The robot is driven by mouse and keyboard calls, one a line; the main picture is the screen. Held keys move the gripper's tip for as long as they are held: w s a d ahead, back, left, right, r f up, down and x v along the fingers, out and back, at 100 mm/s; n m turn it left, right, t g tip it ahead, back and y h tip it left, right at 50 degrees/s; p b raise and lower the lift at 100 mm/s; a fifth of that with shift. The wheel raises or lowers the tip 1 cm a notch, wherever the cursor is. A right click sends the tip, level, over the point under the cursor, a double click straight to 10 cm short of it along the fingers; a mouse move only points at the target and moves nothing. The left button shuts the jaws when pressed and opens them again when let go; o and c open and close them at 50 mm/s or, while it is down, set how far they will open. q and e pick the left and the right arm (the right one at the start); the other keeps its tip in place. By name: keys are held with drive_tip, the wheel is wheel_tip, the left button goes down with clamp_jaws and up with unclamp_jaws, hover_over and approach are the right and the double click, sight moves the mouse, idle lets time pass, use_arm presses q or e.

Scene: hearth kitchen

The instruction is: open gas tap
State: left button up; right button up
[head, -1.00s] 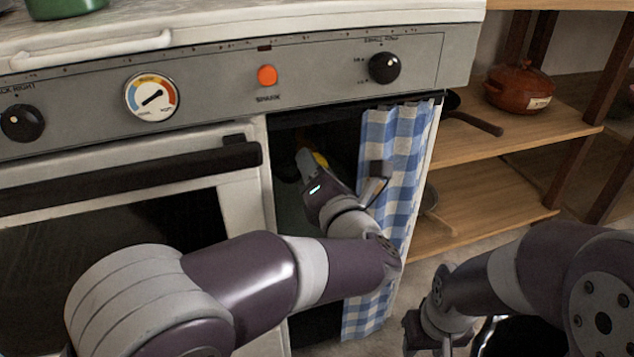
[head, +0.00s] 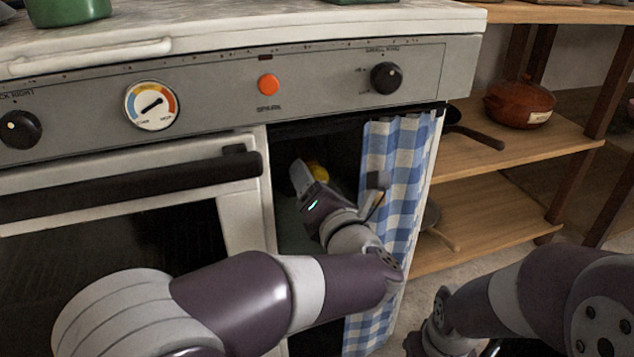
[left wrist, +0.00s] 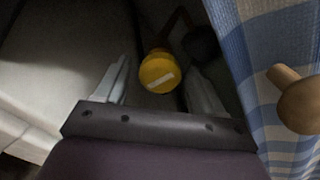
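The yellow round knob (left wrist: 158,73) with a white label, apparently the gas tap, is inside the dark compartment beside the oven. It also shows small and partly hidden in the head view (head: 318,171). My left gripper (head: 309,173) is inside the compartment opening. In the left wrist view its two fingers (left wrist: 161,88) are spread apart, with the knob showing between their tips; I cannot tell whether they touch it. My right gripper (head: 422,345) is at the bottom edge of the head view, mostly cut off.
A blue checked curtain (head: 400,155) hangs right of my left gripper. A rounded wooden piece (left wrist: 297,100) is close to the curtain. The oven door handle (head: 130,182) is left of the opening. Wooden shelves (head: 500,205) stand at the right.

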use_arm(q)
drive_tip(key=shift+r, duration=0.1)
drive_tip(key=p+v, duration=0.6)
drive_tip(key=v, duration=0.6)
drive_tip(key=shift+s, duration=0.35)
drive_tip(key=shift+d, duration=0.1)
